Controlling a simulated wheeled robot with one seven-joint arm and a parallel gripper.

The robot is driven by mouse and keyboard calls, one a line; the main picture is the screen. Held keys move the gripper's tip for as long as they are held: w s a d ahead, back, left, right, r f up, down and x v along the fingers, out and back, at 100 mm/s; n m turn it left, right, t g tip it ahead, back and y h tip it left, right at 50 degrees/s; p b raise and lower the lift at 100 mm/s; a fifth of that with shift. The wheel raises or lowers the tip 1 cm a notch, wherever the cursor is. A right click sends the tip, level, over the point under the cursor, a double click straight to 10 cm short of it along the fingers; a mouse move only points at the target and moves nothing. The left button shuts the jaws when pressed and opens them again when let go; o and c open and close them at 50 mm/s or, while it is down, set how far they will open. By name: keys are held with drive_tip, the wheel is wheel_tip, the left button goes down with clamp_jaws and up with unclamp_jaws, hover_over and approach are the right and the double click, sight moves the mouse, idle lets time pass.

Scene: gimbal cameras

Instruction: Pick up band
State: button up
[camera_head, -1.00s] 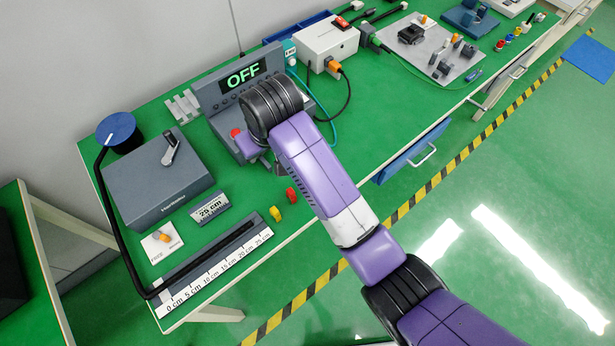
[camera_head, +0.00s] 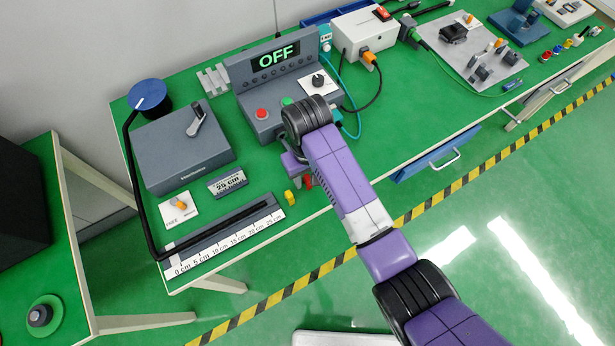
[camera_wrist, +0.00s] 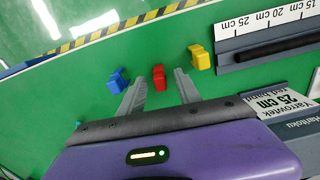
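A small red piece (camera_wrist: 158,77), the band by the printed "red band" label, lies on the green bench top between a blue piece (camera_wrist: 117,80) and a yellow piece (camera_wrist: 200,58). My gripper (camera_wrist: 158,76) is open and empty, with one finger on each side of the red piece in the wrist view. I cannot tell how high the fingertips are above it. In the head view the red piece (camera_head: 308,182) shows partly beside my gripper, near the bench's front edge. The yellow piece (camera_head: 290,198) is left of it; the blue one is hidden by my arm.
A ruler fixture (camera_head: 225,234) with a dark rod and the 25 cm label block (camera_head: 227,182) are to the left. A control box reading OFF (camera_head: 262,112) stands behind my gripper. A blue drawer (camera_head: 437,158) juts from the bench front.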

drive_tip(key=shift+f, duration=0.3)
clamp_jaws()
drive_tip(key=shift+r, duration=0.1)
wheel_tip(320, 180, up, 15)
drive_tip(key=p, duration=0.5)
wheel_tip(320, 180, up, 5)
hover_over(308, 177)
drive_tip(key=shift+a, duration=0.1)
idle(0.3)
